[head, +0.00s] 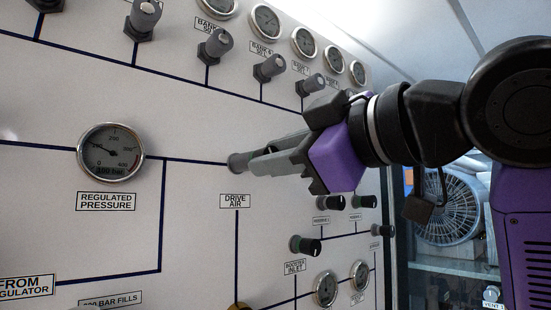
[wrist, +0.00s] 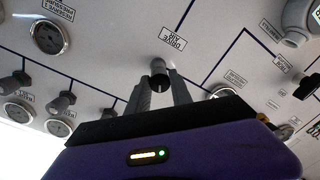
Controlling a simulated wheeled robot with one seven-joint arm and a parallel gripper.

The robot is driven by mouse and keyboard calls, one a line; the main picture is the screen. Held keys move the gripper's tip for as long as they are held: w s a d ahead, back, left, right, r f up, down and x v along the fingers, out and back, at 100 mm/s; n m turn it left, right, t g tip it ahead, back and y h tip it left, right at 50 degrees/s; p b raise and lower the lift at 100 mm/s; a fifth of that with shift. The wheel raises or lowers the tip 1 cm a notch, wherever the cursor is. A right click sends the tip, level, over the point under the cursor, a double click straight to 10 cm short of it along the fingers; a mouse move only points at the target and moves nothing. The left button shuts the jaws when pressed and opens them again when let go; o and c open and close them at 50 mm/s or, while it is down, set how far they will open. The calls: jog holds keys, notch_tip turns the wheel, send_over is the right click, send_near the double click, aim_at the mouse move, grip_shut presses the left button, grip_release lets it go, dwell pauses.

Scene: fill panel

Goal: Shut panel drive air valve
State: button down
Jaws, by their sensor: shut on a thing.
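The drive air valve knob (head: 238,162) is a dark grey cylinder sticking out of the white panel, above the "DRIVE AIR" label (head: 235,201). My gripper (head: 256,160) reaches in from the right and its grey fingers are shut on the knob. In the wrist view the round dark end of the knob (wrist: 158,68) shows between the fingertips of my gripper (wrist: 160,84), and the label (wrist: 172,39) is just beyond it. The fingers partly cover the knob in the head view. I cannot tell how far the valve is turned.
The regulated pressure gauge (head: 111,152) is left of the knob. A row of bank valve knobs (head: 269,67) and gauges (head: 265,20) runs above. The booster inlet knob (head: 305,245) and other small knobs sit below right. A fan (head: 447,205) stands beyond the panel's edge.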

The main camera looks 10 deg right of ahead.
jog(key=m, duration=0.5)
jog(key=shift+f, duration=0.15)
jog(key=shift+m, duration=0.3)
dwell(0.3)
jog(key=c, duration=1.2)
grip_release()
jog(key=shift+d, duration=0.1)
jog(key=shift+o, duration=0.2)
jog(key=shift+b, duration=0.3)
jog(key=b+v, duration=0.2)
jog(key=v, duration=0.5)
jog(key=shift+s+d, duration=0.2)
jog(key=shift+s, duration=0.15)
